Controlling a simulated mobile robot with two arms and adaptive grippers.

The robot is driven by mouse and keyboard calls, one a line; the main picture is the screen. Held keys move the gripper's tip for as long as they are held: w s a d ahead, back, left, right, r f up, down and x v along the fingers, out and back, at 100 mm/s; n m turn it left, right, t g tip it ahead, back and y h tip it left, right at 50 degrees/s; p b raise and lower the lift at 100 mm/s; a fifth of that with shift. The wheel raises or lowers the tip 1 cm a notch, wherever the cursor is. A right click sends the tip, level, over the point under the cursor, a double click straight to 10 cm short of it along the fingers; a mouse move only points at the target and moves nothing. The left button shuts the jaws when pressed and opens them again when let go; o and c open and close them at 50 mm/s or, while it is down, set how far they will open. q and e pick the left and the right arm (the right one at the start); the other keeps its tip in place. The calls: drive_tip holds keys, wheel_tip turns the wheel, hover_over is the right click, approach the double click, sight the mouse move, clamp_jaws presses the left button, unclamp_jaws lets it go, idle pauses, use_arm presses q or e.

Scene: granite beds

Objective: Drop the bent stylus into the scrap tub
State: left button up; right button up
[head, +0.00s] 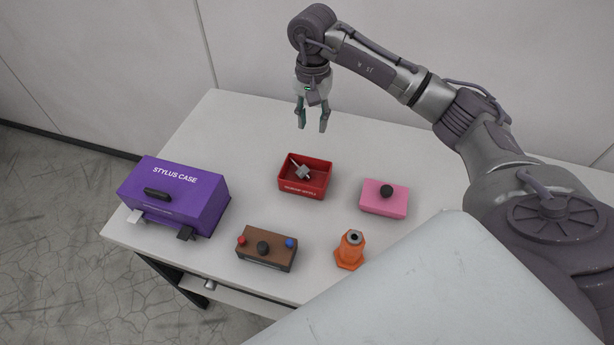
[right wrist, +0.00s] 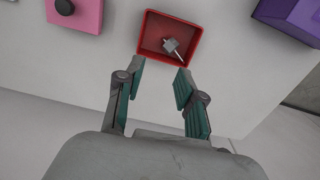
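The red tub (head: 304,194) stands near the middle of the table, with pale lettering too small to read on its front; it also shows in the right wrist view (right wrist: 150,52). A small grey piece with a thin pale rod (head: 302,172) lies inside the tub; it also shows in the right wrist view (right wrist: 171,46). It may be the stylus, but I cannot tell whether it is bent. My right gripper (head: 312,124) is open and empty, above the table beyond the tub; its fingers also show in the right wrist view (right wrist: 160,72). My left gripper is out of view.
A purple stylus case (head: 175,197) stands at the left table edge. A brown control box (head: 266,250) with knobs, an orange cone-like piece (head: 351,250) and a pink block (head: 384,198) with a black knob stand around the tub. The back left of the white table (head: 235,125) is clear.

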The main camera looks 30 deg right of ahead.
wheel_tip(320, 180, up, 6)
drive_tip(key=shift+r, duration=0.25)
idle(0.5)
